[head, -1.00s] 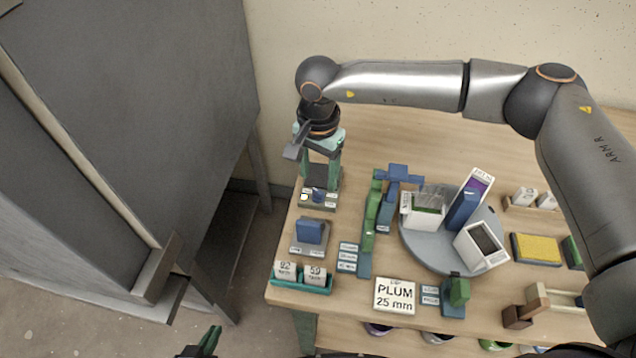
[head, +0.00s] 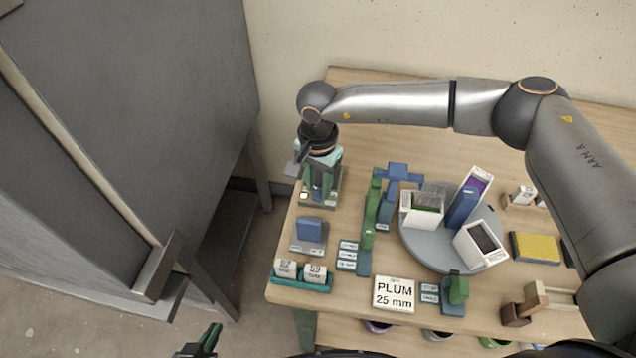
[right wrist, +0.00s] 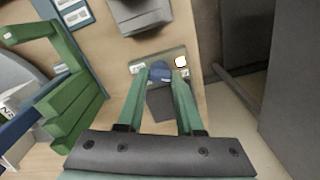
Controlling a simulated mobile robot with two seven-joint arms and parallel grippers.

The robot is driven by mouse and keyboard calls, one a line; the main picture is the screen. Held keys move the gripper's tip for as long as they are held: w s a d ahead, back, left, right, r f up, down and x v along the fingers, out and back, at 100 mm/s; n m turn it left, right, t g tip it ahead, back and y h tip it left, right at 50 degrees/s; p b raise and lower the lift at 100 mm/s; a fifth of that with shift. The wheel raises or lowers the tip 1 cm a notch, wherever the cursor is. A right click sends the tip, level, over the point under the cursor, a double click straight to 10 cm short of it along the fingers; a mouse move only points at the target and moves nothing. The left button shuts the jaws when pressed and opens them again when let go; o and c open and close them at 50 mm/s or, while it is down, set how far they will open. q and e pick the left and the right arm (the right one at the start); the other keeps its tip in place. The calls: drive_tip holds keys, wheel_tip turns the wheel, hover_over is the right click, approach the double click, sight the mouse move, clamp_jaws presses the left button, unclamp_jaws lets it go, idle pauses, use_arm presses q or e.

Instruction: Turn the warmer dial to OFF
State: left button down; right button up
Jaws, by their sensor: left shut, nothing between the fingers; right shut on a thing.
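The warmer (head: 333,202) is a low grey unit with small white labels and a lit pale square, at the left end of the table. Its blue dial (right wrist: 160,70) sits between the fingertips of my right gripper (head: 318,192) in the right wrist view. That gripper points down and is shut on the dial. In the head view the fingers partly cover the dial, and I cannot read its setting. My left gripper (head: 210,338) is shut and empty at the bottom edge, off the table.
In front of the warmer stand a blue block on a grey base (head: 310,232) and a teal tray (head: 300,285) with two labelled pieces. A green and blue stand (head: 370,215) and a grey turntable (head: 440,255) are to the right. A grey cabinet (head: 120,120) is at left.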

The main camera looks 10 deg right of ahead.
clamp_jaws()
